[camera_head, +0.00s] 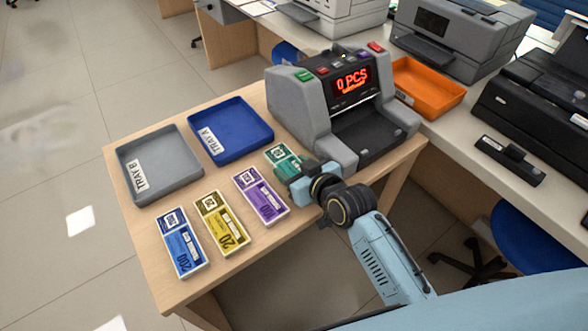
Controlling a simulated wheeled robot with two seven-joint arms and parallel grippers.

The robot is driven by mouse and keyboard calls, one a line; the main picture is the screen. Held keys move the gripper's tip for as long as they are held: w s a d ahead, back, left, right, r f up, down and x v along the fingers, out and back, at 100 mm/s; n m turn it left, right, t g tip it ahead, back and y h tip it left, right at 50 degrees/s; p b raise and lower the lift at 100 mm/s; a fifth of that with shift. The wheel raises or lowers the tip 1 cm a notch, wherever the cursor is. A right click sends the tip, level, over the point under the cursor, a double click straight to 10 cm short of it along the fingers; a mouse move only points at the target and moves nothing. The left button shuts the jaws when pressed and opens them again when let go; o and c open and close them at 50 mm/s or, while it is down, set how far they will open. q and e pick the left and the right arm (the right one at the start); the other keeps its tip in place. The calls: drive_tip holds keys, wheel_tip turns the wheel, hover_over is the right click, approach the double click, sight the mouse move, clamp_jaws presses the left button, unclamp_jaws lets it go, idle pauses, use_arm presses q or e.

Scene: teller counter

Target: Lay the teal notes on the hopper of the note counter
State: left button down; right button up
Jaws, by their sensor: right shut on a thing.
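The teal notes (279,153) lie at the right end of the row of note bundles on the wooden counter, partly hidden by my right gripper. My right gripper (288,170) is shut on the teal notes, low over the counter. The note counter (300,104) stands just behind and to the right, its red display reading 0 PCS. Its dark hopper (366,130) faces the front and looks empty. My left gripper is not in view.
Purple (261,196), yellow (221,223) and blue (183,244) note bundles lie left of the teal ones. Behind them are grey tray B (126,160) and blue tray A (264,124). An orange tray (446,109) and dark machines stand on the counter at right.

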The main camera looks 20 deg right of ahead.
drive_tip(key=shift+f, duration=0.1)
drive_tip(key=o, duration=1.1)
